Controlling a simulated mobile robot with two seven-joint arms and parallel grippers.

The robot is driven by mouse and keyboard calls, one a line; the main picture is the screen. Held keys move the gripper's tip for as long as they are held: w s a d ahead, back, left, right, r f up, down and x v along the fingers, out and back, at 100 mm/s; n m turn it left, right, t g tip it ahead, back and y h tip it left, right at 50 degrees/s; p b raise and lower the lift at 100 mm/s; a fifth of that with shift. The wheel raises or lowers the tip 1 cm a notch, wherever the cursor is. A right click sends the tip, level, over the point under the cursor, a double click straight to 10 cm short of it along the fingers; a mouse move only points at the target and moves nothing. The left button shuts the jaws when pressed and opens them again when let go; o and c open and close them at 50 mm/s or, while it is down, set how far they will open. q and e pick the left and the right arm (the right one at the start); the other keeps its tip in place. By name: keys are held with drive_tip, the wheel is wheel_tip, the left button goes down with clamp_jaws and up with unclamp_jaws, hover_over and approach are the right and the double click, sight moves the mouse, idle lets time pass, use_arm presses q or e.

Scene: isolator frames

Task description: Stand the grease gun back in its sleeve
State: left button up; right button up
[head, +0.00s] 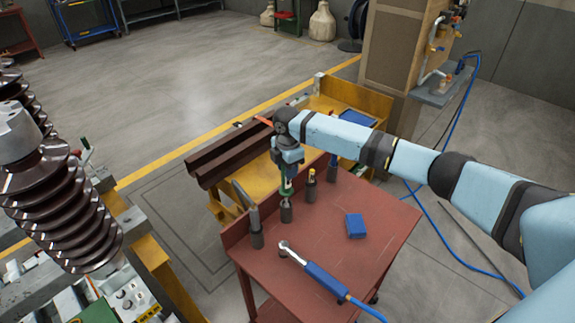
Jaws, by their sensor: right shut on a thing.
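My right gripper (287,168) points down over the red cart and is shut on a slim tool with a green part (287,188), which looks to be the grease gun. Its upper part is hidden by the gripper. My left gripper is not in view.
A blue box (355,226) and a blue-handled tool with hose (322,278) lie in front. A ribbed brown insulator (65,205) stands left.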

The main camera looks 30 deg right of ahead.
drive_tip(key=shift+f+b, duration=0.8)
drive_tip(key=shift+f, duration=1.85)
drive_tip(key=o, duration=1.1)
wheel_tip(320, 180, up, 14)
drive_tip(key=shift+f+b, duration=0.1)
drive_tip(key=shift+b, duration=0.55)
